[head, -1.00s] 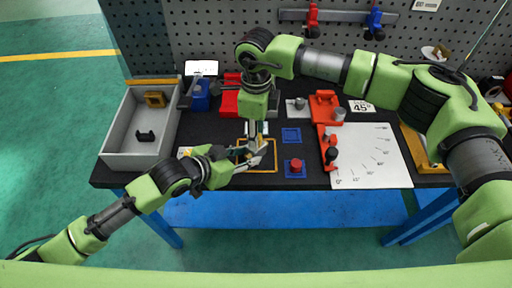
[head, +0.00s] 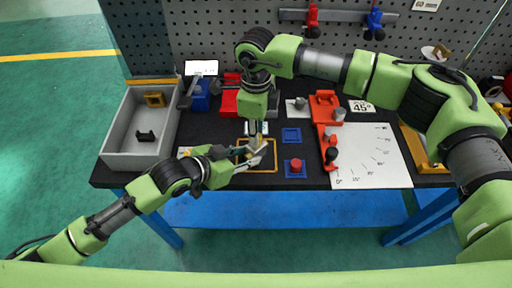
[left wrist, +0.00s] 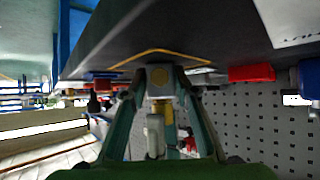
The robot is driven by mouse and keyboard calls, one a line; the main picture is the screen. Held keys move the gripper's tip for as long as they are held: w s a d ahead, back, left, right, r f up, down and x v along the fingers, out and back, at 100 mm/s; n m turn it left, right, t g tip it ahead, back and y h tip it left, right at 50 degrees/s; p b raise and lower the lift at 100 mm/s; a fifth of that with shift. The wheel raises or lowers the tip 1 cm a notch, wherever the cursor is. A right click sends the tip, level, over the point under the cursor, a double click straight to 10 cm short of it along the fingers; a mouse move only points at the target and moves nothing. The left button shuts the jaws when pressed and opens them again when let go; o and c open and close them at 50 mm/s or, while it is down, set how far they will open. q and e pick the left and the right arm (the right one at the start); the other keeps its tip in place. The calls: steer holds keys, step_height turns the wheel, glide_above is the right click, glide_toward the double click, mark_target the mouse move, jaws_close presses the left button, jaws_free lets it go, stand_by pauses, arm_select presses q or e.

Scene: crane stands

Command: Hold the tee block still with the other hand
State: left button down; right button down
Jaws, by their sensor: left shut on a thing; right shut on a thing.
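The tee block (left wrist: 160,76) is a small light grey block with a round brass-coloured face, seen in the left wrist view between my left gripper's fingertips. My left gripper (head: 256,157) is shut on it, reaching in from the left near the outlined square. In the left wrist view a brass-coloured piece (left wrist: 162,108) adjoins the block. My right gripper (head: 256,134) comes straight down from above and is shut on that piece. The fingers hide most of the block and the piece in the head view, so their exact seating cannot be told.
A yellow-outlined square (head: 268,173) lies under the grippers. A grey bin (head: 116,136) stands left. A red knob (head: 296,165) on a blue pad, a red fixture (head: 322,112) and a white angle sheet (head: 385,160) lie right. Red and blue holders stand behind.

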steer(key=shift+r, duration=0.1)
steer(key=n, duration=0.3)
steer(key=shift+n, duration=1.1)
steer(key=shift+n, duration=1)
steer(key=n, duration=0.3)
steer(key=shift+n, duration=0.9)
steer(key=n, duration=0.3)
steer(key=shift+r+n, duration=0.1)
steer(key=shift+n, duration=0.2)
